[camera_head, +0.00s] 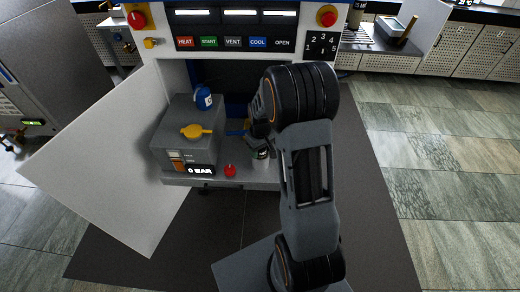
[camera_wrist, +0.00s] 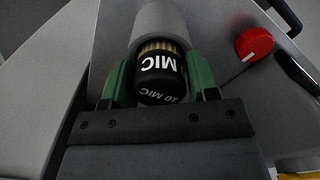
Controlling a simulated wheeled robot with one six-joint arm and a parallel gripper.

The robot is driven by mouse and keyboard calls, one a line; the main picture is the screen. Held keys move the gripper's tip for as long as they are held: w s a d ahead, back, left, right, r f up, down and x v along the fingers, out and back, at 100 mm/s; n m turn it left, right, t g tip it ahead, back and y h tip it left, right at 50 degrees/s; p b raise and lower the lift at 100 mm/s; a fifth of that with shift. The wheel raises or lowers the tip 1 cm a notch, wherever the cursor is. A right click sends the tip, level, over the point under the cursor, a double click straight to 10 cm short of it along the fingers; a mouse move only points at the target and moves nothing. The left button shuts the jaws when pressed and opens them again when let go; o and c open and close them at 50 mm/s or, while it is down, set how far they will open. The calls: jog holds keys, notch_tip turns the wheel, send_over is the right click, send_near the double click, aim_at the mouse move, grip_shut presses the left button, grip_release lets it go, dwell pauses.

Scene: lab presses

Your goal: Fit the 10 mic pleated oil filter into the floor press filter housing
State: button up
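The 10 mic pleated oil filter (camera_wrist: 160,72) has a black end cap with white "10 MIC" lettering and a short band of pale pleats showing beyond it. Its far end is inside the mouth of a grey cylinder (camera_wrist: 160,18), which looks like the filter housing; how deep it sits is hidden. My gripper (camera_wrist: 161,82) has its green fingers closed on both sides of the black cap. In the head view my gripper (camera_head: 262,148) is beside the floor press (camera_head: 185,135), partly hidden by my arm; the housing cannot be made out there.
The grey box has a yellow handle (camera_head: 196,131), a "0 BAR" display (camera_head: 200,170) and a blue cup-like part (camera_head: 204,98) behind. An open white door panel (camera_head: 115,165) stands left.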

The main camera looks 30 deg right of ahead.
jog(key=o, duration=0.4)
jog(key=shift+c, duration=0.2)
notch_tip(320, 180, up, 14)
jog(key=p, duration=0.3)
